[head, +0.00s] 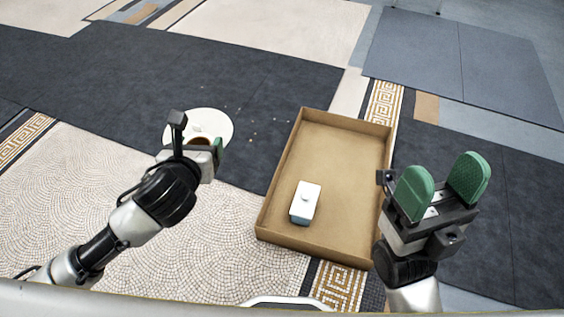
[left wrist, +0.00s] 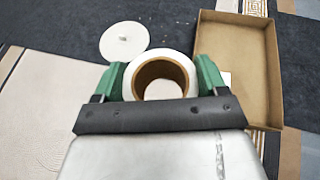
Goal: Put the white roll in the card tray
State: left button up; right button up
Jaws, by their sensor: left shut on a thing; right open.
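The white roll (left wrist: 160,54), with a brown card core, is held between the green fingers of my left gripper (left wrist: 160,80) in the left wrist view. In the head view my left gripper (head: 202,147) is left of the card tray, in front of a white disc, and mostly hides the roll; only a bit of brown core (head: 199,141) shows. The card tray (head: 345,145) is a shallow brown box in the middle; it also shows in the left wrist view (left wrist: 245,65). My right gripper (head: 442,187) is open and empty beside the tray's right edge.
A white box with a blue lower part (head: 306,201) sits in the tray's near left part; the tray's far part is clear. A round white disc with a small knob (head: 222,127) lies on the floor left of the tray. Small pale bits (head: 252,134) are scattered between them.

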aim_at(312, 173)
jog(key=l+u, duration=0.15)
jog(key=l, duration=0.55)
jog(key=k+l+u, duration=0.15)
jog(key=l, duration=0.6)
jog(key=l+u, duration=0.2)
jog(key=l, duration=0.5)
jog(key=i+l+u, duration=0.2)
jog(key=l, duration=0.35)
jog(key=i+l+u, duration=0.15)
jog(key=l, duration=0.35)
jog(key=i+l+u, duration=0.2)
jog(key=l, duration=0.4)
jog(key=l+u, duration=0.2)
jog(key=l, duration=0.35)
jog(key=i+l+u, duration=0.15)
jog(key=i, duration=0.25)
jog(key=i+l+u, duration=0.1)
jog(key=i, duration=0.3)
